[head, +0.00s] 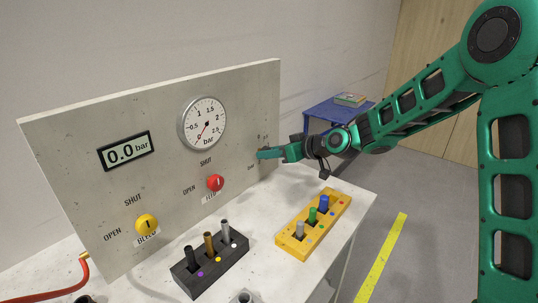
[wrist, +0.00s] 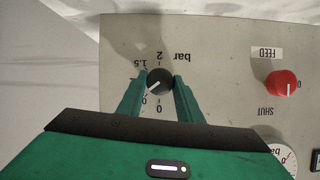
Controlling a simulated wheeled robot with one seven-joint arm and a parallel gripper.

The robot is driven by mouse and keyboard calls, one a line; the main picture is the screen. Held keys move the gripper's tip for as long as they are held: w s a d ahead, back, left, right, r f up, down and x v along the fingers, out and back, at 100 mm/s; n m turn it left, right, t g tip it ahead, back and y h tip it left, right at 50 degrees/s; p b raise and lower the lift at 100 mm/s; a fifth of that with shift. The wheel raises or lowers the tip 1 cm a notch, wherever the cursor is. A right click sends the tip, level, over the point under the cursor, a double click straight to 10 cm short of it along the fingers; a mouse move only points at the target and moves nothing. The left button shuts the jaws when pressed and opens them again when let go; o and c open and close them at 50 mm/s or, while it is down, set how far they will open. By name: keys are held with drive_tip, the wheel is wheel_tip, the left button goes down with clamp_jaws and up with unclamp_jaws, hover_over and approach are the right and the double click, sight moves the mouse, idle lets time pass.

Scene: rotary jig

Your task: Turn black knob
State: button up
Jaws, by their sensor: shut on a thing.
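The black knob (wrist: 160,81) is on the panel in the wrist view, with a white pointer line and a printed scale of numbers and "bar" around it. The pointer slants toward the lower left in that view. My gripper (wrist: 159,85) has its two green fingers on either side of the knob, shut on it. In the head view my gripper (head: 262,154) reaches the right end of the grey panel (head: 100,192), and the knob is hidden there. The round gauge (head: 203,123) has its red needle near 0, and the display (head: 126,151) reads 0.0 bar.
A red knob (head: 215,183) and a yellow knob (head: 146,224) are on the panel. A black block (head: 210,272) and a yellow block (head: 291,246), both holding pegs, stand on the table in front. A blue stand (head: 322,109) is behind.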

drive_tip(key=shift+w+d+f+m+g+y, duration=0.2)
drive_tip(key=shift+m+g+y, duration=0.65)
drive_tip(key=shift+m, duration=1.1)
drive_tip(key=shift+w+d+f+m+g+y, duration=0.1)
drive_tip(key=shift+w+d+m+g+y, duration=0.2)
drive_tip(key=shift+m+y, duration=1.35)
drive_tip(key=shift+w+d+f+m+g+y, duration=0.15)
drive_tip(key=shift+m+g+y, duration=0.55)
drive_tip(key=shift+m, duration=1.6)
drive_tip(key=shift+a, duration=0.1)
drive_tip(key=o, duration=1)
drive_tip(key=shift+o, duration=0.2)
drive_tip(key=shift+s+a, duration=0.1)
drive_tip(key=shift+s, duration=0.05)
drive_tip(key=v, duration=1)
drive_tip(key=shift+d+f, duration=0.15)
drive_tip(key=shift+d, duration=0.25)
